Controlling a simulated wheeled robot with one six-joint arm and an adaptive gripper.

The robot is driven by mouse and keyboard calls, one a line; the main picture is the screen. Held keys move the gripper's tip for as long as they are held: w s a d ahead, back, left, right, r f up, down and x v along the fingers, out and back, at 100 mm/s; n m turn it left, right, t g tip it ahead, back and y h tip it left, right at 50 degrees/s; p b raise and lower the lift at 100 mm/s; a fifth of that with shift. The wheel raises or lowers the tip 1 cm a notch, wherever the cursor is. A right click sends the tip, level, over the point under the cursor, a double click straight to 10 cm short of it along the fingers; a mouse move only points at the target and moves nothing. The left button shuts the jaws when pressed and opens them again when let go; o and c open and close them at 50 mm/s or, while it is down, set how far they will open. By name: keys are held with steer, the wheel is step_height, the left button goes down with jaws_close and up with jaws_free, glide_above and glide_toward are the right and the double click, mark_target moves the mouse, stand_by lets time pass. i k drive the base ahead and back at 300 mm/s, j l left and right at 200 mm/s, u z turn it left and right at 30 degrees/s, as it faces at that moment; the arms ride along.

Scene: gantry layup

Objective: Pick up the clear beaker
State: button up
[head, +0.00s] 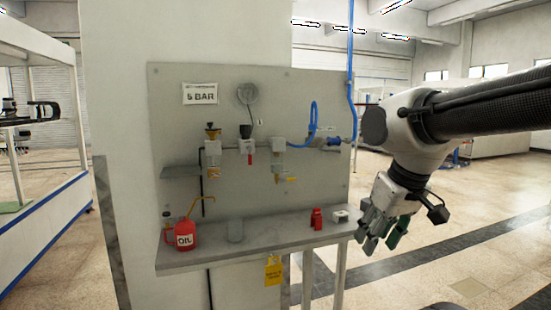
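The clear beaker (235,230) stands upright on the grey shelf (280,236) below the panel, just right of the red oil can. It is see-through and faint against the grey panel. My gripper (380,242) hangs pointing down at the right, beyond the shelf's right end and well apart from the beaker.
The red oil can (186,235) with a thin spout stands left of the beaker. A small red bottle (316,219) and a white block (340,216) sit near the shelf's right end. Glass-bowled fittings (212,150) hang above. The shelf between beaker and red bottle is clear.

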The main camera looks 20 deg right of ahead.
mark_target(235, 225)
steer(key=i+j+z, duration=0.25)
steer(key=i, duration=0.2)
steer(key=i+j+z, duration=0.3)
steer(key=i, duration=0.15)
